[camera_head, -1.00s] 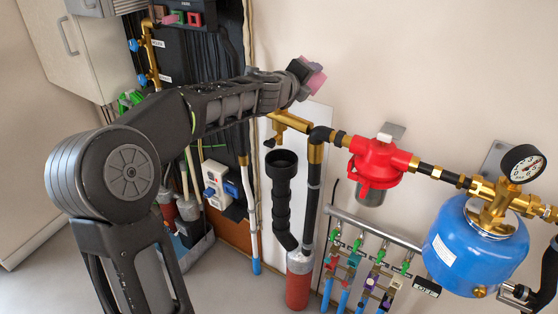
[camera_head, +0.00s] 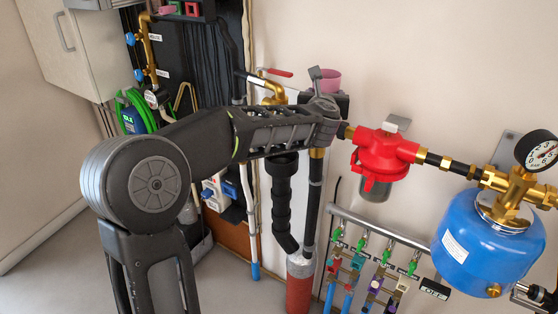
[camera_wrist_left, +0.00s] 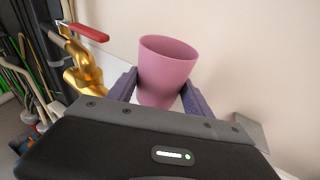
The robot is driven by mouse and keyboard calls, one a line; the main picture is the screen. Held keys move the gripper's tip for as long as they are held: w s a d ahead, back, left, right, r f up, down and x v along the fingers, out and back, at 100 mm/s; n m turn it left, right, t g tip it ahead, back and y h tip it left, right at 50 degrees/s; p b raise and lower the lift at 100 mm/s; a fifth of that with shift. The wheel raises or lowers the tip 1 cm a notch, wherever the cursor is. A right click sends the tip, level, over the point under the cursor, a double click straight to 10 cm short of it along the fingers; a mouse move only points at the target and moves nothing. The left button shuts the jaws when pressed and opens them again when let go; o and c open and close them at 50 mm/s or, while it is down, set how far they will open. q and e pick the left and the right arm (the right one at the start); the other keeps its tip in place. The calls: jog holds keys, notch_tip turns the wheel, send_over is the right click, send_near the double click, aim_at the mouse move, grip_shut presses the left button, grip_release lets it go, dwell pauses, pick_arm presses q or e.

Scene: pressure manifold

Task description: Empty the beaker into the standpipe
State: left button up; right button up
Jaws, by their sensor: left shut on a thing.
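The pink beaker (camera_head: 329,80) is held by my left gripper (camera_head: 318,76), whose fingers close on its two sides. In the left wrist view the beaker (camera_wrist_left: 167,65) stands roughly upright between the purple-grey fingers (camera_wrist_left: 158,93). Its contents cannot be seen. The black standpipe (camera_head: 282,205) rises below my left forearm in the head view. The beaker is above and to the right of the standpipe top in the picture. My right gripper is not in view.
A red regulator (camera_head: 382,155) and a blue tank (camera_head: 485,245) with a gauge (camera_head: 540,152) stand at the right. A brass valve with a red lever (camera_head: 275,72) is just left of the beaker. A rack of small green valves (camera_head: 388,250) sits lower.

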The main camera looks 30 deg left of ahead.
aim_at(327, 72)
pick_arm(q)
jog(key=shift+r, duration=0.1)
dwell(0.3)
notch_tip(327, 72, up, 6)
jog(key=p, duration=0.4)
dwell(0.4)
